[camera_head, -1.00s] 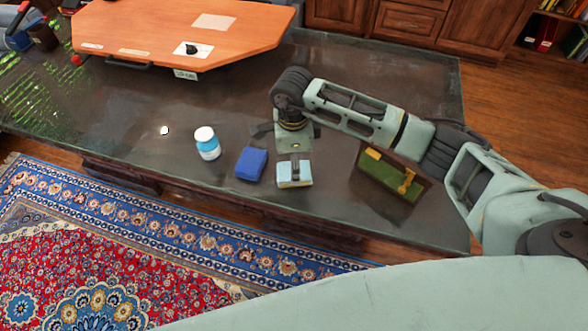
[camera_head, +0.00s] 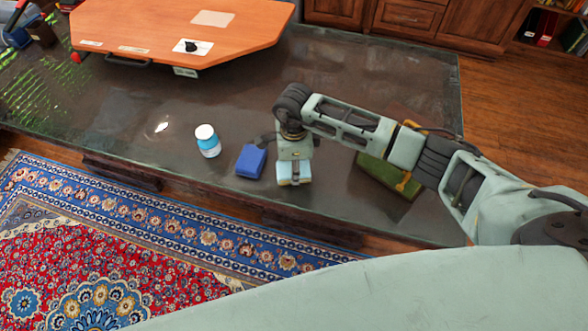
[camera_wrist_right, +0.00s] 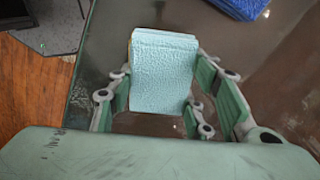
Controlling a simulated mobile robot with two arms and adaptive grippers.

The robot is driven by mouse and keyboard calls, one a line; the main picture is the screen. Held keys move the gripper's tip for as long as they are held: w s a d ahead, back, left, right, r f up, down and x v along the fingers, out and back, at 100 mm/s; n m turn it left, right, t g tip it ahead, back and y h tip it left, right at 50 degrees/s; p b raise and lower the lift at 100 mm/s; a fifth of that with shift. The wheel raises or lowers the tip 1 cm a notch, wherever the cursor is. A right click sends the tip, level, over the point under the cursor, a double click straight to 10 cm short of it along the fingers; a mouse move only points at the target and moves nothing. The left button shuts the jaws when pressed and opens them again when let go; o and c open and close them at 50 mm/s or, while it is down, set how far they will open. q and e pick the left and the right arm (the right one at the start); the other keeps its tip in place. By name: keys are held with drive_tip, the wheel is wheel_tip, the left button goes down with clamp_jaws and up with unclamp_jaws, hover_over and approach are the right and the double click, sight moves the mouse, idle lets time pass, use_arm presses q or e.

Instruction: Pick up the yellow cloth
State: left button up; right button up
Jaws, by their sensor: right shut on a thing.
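A light blue, textured block-like piece (camera_head: 294,181) is at the front of the dark table, and it fills the middle of the right wrist view (camera_wrist_right: 162,75). A thin yellowish edge shows on its left side there. My right gripper (camera_head: 293,167) points down over it and is shut on it, with fingers on both sides in the wrist view (camera_wrist_right: 165,88). I cannot tell whether the piece still touches the table. No all-yellow cloth shows. My left gripper is not in view.
A blue folded cloth (camera_head: 251,162) lies just left of the gripper, and a white-and-blue bottle (camera_head: 208,142) stands further left. A green board with yellow parts (camera_head: 385,178) is to the right, partly behind my arm. An orange board (camera_head: 150,30) is at the back.

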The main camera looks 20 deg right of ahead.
drive_tip(key=c, duration=0.3)
drive_tip(key=shift+r, duration=0.1)
drive_tip(key=shift+r, duration=0.25)
drive_tip(key=r, duration=0.1)
drive_tip(key=r+b, duration=0.1)
drive_tip(key=r, duration=0.1)
drive_tip(key=shift+s+d+r+b, duration=0.3)
drive_tip(key=shift+s+r, duration=0.05)
drive_tip(key=s+d+r+b, duration=0.2)
drive_tip(key=s+d+r, duration=0.2)
drive_tip(key=s, duration=0.6)
wheel_tip(320, 180, up, 3)
drive_tip(key=shift+d+f, duration=0.2)
drive_tip(key=o, duration=0.7)
drive_tip(key=shift+c, duration=0.2)
drive_tip(key=c, duration=0.5)
